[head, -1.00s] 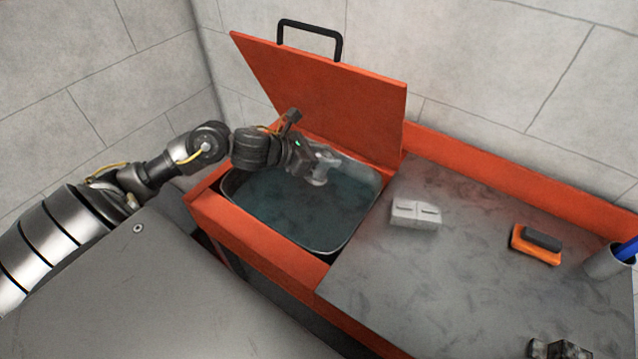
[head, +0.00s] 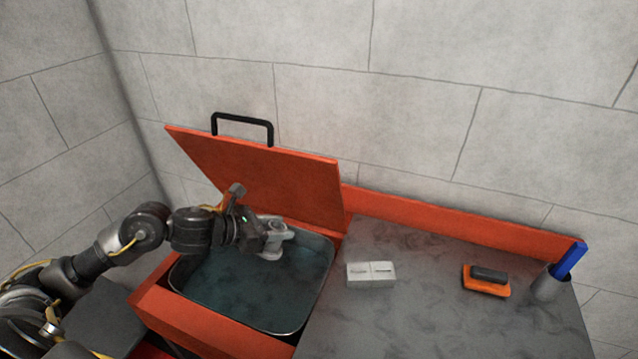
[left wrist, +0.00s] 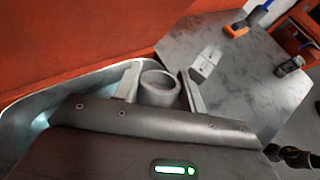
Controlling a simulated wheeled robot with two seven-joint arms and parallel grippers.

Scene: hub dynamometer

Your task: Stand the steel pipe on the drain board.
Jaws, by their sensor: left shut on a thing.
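My left gripper (head: 274,234) is shut on the steel pipe (head: 270,250), a short grey tube, and holds it over the back part of the water-filled basin. In the left wrist view the pipe's round open end (left wrist: 158,86) shows between the two fingers. The pipe looks about upright; its lower end is hidden in the left wrist view. The grey marbled board right of the basin, which I take as the drain board (head: 410,320), is apart from the pipe. A dark part at the lower right of the left wrist view may be my right gripper (left wrist: 296,158); its jaws are unclear.
The metal basin (head: 328,262) sits in an orange frame. An orange lid (head: 265,180) with a black handle stands open behind it. On the board are a pale slotted block (head: 371,274), an orange-and-black brush-like thing (head: 487,281) and a grey cup (head: 549,287) holding something blue.

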